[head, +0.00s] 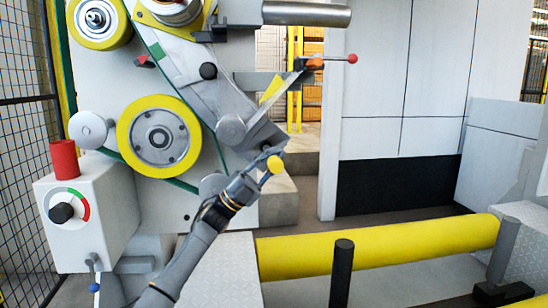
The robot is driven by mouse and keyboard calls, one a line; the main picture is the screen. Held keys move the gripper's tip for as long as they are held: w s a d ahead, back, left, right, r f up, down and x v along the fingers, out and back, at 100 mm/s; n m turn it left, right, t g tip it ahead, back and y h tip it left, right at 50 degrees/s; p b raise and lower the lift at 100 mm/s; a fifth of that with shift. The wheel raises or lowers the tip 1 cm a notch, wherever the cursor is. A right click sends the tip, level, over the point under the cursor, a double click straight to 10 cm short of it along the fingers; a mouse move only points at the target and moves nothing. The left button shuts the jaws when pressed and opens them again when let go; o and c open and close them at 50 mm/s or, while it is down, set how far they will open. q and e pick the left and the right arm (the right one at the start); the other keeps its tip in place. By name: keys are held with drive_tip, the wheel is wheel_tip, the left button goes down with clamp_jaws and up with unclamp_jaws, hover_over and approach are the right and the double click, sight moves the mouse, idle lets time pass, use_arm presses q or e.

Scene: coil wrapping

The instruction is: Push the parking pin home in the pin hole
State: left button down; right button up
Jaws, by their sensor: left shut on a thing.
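My left gripper (264,164) reaches up from the bottom of the head view and is shut at the lower end of the slanted grey machine arm (185,65). The pin's shank and the pin hole are hidden, so I cannot tell how deep the pin sits. My right gripper is not in view.
A yellow-rimmed wheel (158,138) and a grey control box (85,212) with a red cylinder (64,159) stand left. A red-knobbed lever (352,58) sticks out above. A yellow roller (385,243) and a dark post (342,275) are at lower right.

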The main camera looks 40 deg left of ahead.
use_arm(q)
drive_tip(key=shift+w+a+r, duration=0.1)
drive_tip(key=shift+w+a, duration=0.4)
drive_tip(key=shift+a, duration=0.2)
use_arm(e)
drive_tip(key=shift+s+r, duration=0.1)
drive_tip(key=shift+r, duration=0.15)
use_arm(q)
drive_tip(key=shift+w+a, duration=0.2)
drive_tip(key=shift+a, duration=0.05)
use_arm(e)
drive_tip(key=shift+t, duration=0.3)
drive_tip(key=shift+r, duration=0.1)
use_arm(q)
drive_tip(key=shift+w+a, duration=0.2)
drive_tip(key=shift+a, duration=0.05)
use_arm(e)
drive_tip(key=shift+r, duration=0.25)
use_arm(q)
drive_tip(key=shift+w+a, duration=0.2)
drive_tip(key=shift+a, duration=0.05)
drive_tip(key=shift+w+a, duration=0.2)
drive_tip(key=shift+a, duration=0.05)
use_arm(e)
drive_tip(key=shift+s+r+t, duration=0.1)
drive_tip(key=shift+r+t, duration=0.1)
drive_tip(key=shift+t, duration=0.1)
